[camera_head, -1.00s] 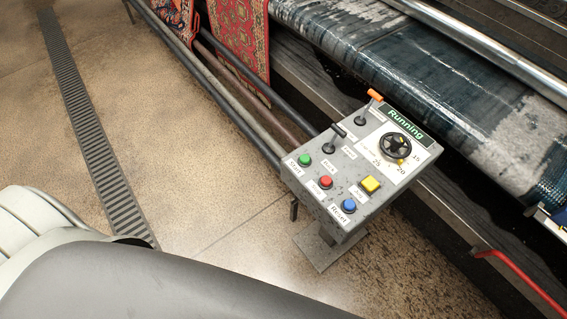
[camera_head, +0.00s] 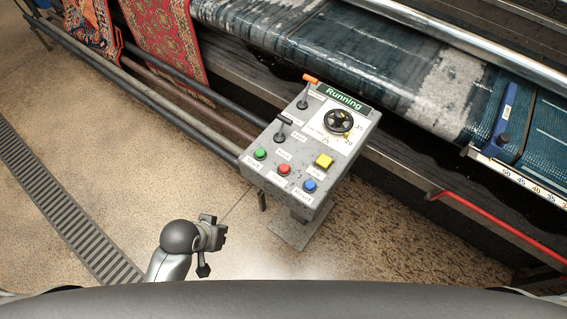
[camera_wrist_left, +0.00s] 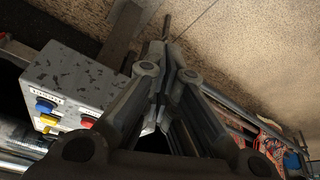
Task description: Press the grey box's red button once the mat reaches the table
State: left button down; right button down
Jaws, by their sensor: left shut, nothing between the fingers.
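The grey box (camera_head: 262,181) stands on a post, its sign reading "Running". Its red button (camera_head: 284,169) sits between the green and blue buttons; it also shows in the left wrist view (camera_wrist_left: 88,122). My left gripper (camera_head: 214,236) is shut and empty, below and left of the box, apart from it. In the left wrist view its fingers (camera_wrist_left: 166,52) are together, beside the box. A wet dark blue mat (camera_head: 330,45) with grey foam lies on the machine bed. I cannot clearly make out the table or the mat's leading edge. My right gripper is out of view.
The box also carries a yellow button (camera_head: 324,161), two levers and a black dial (camera_head: 338,121). A red rail (camera_head: 490,228) and a ruler strip (camera_head: 520,180) are at right. Red rugs (camera_head: 165,38) hang at the back left.

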pick_arm(q)
jog(key=w+d+r+h, duration=0.2)
jog(key=w+d+r, duration=0.3)
jog(key=r, duration=0.1)
notch_tip(320, 180, up, 5)
jog(key=t+h+p, duration=0.1)
jog(key=t+h, duration=0.1)
jog(key=h, duration=0.2)
send_over(282, 165)
jog(key=shift+r, duration=0.1)
notch_tip(282, 165, down, 7)
jog(key=b, duration=0.6)
jog(key=shift+r+b, duration=0.1)
jog(key=shift+b, duration=0.25)
jog(key=shift+f+b, duration=0.55)
jog(key=shift+f, duration=0.45)
